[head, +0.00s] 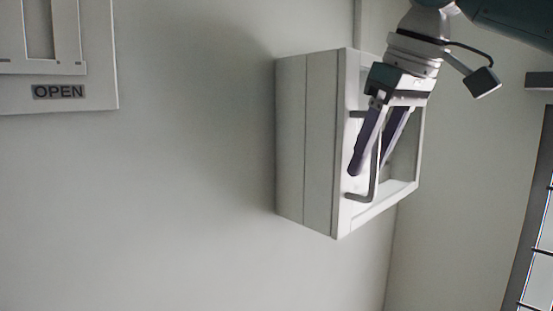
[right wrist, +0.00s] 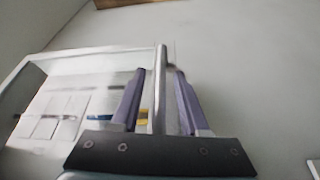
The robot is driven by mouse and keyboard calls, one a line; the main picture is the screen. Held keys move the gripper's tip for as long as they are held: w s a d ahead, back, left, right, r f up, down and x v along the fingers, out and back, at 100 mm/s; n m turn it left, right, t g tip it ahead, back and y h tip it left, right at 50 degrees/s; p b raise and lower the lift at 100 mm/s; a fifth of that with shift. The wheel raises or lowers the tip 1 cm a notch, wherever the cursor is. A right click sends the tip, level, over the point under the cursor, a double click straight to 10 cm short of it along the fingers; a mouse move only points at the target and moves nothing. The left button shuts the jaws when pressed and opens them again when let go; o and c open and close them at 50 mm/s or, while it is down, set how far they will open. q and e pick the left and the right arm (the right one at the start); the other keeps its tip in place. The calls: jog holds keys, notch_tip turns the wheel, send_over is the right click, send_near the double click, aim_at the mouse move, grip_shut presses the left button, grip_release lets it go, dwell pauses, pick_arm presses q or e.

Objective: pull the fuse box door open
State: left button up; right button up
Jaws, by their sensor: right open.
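The fuse box (head: 305,145) is a white box on the wall, right of the middle in the head view. Its front door (head: 345,215) has a window and a metal bar handle (head: 359,197). No gap shows between door and box. My right gripper (head: 368,168) is at the door front with its purple fingers open. In the right wrist view the handle (right wrist: 160,65) stands between the two fingers, with space on both sides. Part of the handle is hidden behind a finger in the head view. My left gripper is in neither view.
A white wall panel with an OPEN label (head: 58,92) is at the upper left. Through the door window, switches (right wrist: 70,103) show in the right wrist view. A dark-framed grid window (head: 535,220) is at the right edge.

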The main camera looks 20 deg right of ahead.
jog(key=shift+x, duration=0.8)
jog(key=shift+r, duration=0.1)
grip_shut()
dwell(0.8)
